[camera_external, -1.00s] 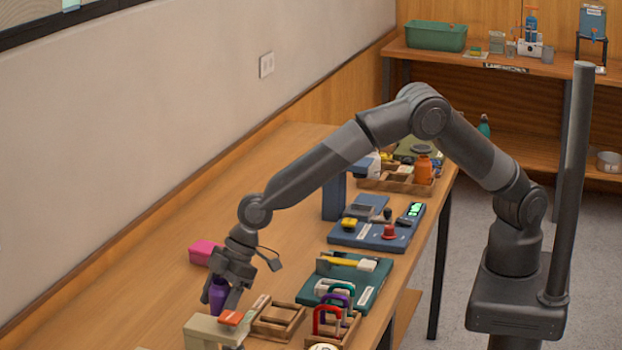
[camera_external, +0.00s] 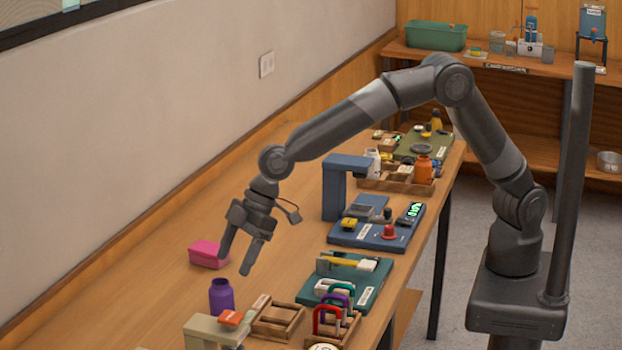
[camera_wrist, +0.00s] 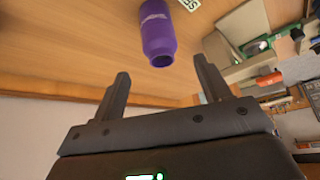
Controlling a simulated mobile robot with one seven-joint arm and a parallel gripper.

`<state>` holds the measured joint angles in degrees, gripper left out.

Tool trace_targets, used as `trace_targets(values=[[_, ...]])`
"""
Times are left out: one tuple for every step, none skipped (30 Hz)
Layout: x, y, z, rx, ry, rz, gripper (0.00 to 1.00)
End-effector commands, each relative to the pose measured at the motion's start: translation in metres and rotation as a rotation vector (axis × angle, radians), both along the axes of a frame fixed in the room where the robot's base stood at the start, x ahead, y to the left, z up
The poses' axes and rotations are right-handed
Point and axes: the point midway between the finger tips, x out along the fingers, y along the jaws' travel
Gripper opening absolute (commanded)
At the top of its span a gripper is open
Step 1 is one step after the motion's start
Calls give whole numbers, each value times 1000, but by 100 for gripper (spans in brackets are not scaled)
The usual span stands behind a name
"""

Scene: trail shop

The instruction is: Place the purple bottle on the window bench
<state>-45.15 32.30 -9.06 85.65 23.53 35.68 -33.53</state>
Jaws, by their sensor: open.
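The purple bottle (camera_external: 221,297) stands upright on the long wooden bench along the wall, near its front left part in the external view. In the wrist view the purple bottle (camera_wrist: 158,36) shows beyond the fingertips, with its open mouth toward the camera. My gripper (camera_external: 237,267) is open and empty. It hangs above the bench, a little up and to the right of the bottle, apart from it. My gripper's two fingers are spread wide in the wrist view (camera_wrist: 163,82), with nothing between them. Which surface is the window bench, I cannot tell.
A pink block (camera_external: 208,254) lies behind the bottle. A beige stand (camera_external: 213,332) is close in front. Wooden racks (camera_external: 277,320), a green board (camera_external: 345,280) and a blue device (camera_external: 345,185) line the right side. The bench's wall side is clear.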

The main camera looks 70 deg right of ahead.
Motion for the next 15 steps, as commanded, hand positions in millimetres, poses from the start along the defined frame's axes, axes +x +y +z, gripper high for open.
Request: trace_targets(values=[[-1, -3, 5, 1, -1, 0, 70], [-2, -4, 8, 0, 0, 0, 70], [-3, -5, 10, 0, 0, 0, 70], [-4, -6, 11, 0, 0, 0, 70], [-4, -6, 12, -1, 1, 0, 70], [-4, -7, 13, -1, 1, 0, 70], [-4, -7, 13, -1, 1, 0, 70], [-5, -7, 13, -1, 1, 0, 70], [-5, -7, 14, -1, 1, 0, 70], [-5, -7, 14, -1, 1, 0, 70], [-5, -7, 14, -1, 1, 0, 70], [-5, -7, 14, -1, 1, 0, 70], [-5, -7, 14, -1, 1, -1, 70], [-4, -8, 15, 0, 1, -2, 70], [-4, -11, 17, 1, 1, -7, 70]])
